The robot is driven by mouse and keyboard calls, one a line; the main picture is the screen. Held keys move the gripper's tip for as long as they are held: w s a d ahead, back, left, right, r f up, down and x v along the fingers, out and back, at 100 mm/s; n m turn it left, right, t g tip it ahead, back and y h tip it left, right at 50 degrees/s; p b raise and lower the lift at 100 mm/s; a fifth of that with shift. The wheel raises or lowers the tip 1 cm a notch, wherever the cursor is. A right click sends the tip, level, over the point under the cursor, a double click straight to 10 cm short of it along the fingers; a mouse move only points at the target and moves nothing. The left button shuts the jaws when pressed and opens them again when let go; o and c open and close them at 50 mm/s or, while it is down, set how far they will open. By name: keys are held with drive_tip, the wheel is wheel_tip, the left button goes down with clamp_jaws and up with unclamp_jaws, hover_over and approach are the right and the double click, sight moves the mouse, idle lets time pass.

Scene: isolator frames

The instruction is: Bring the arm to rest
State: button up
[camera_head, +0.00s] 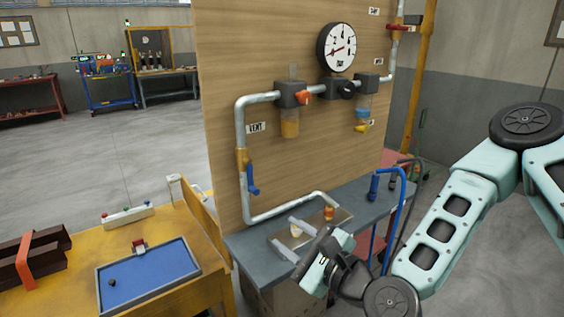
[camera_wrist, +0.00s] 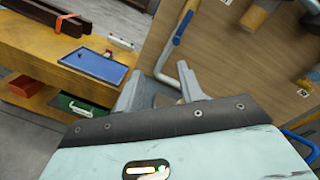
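My arm reaches in from the right in the head view, with its pale green links bent over the grey bench. My gripper (camera_head: 283,232) is over the bench, in front of the wooden panel (camera_head: 300,170). Its two grey fingers are apart, and I see nothing gripped between them. In the wrist view my gripper (camera_wrist: 162,80) also shows spread fingers, pointing toward the panel's lower pipe and the gap beside the yellow table. The exact height of the fingers above the bench cannot be told.
The grey bench (camera_head: 252,245) carries a small tray (camera_head: 330,232) and a blue-handled tool (camera_head: 373,188). The panel bears a gauge (camera_head: 336,47), pipes and a blue valve handle (camera_head: 252,180). The yellow table (camera_head: 180,225) at left holds a blue tray (camera_head: 150,275). Open floor lies behind.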

drive_tip(key=s+a+f+n+g+h, duration=0.1)
drive_tip(key=s+f+n+g+h, duration=0.15)
drive_tip(key=s+n+g, duration=0.45)
drive_tip(key=s+f+n+g+h, duration=0.1)
drive_tip(key=s+f+n+g, duration=0.25)
drive_tip(key=n, duration=0.85)
drive_tip(key=s+d+r+n+g+h, duration=0.3)
drive_tip(key=s+d+r+n+h, duration=0.4)
drive_tip(key=s+d+r+n, duration=0.1)
drive_tip(key=s+d+n, duration=0.1)
drive_tip(key=s+d, duration=0.1)
drive_tip(key=d, duration=0.1)
drive_tip(key=shift+s+d+r, duration=0.4)
